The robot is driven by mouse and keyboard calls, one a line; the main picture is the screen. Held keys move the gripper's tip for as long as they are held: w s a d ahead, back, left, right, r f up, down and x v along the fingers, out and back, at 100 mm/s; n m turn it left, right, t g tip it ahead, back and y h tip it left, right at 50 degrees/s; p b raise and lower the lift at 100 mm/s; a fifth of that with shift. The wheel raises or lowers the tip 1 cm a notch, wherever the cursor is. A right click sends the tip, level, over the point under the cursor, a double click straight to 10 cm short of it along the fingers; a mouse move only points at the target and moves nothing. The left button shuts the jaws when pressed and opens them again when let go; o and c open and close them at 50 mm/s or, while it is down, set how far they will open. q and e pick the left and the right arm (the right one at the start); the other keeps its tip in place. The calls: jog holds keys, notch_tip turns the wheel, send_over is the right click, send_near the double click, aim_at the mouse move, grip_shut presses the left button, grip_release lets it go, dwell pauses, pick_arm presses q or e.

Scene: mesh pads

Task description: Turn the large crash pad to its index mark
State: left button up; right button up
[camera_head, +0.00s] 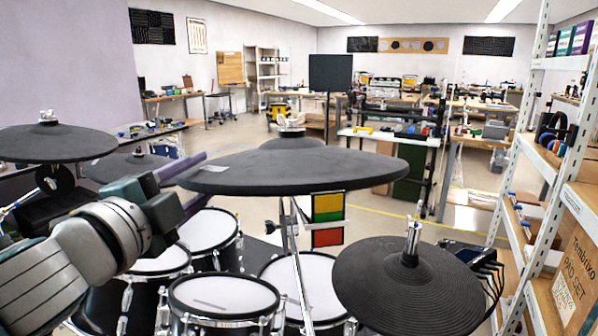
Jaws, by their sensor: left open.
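The large crash pad (300,174) is a wide black disc on a stand in the middle of the head view. A light grey patch (205,168) lies on its top near the left edge. A card with yellow, green and red bands (327,219) hangs below the pad, right of the stand. My left gripper (203,178) has purple fingers and is open at the pad's left edge. The rim shows between the fingers; I cannot tell whether they touch it. An index mark cannot be made out for certain. My right gripper is not in view.
A ridged black pad (385,290) stands at lower right, and another black pad (50,143) at far left. White-topped drums (225,296) sit below. A shelf rack (535,165) stands at right. Open floor and workbenches lie behind the kit.

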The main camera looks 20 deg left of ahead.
pick_arm(q)
grip_shut()
dwell(0.3)
dwell(1.1)
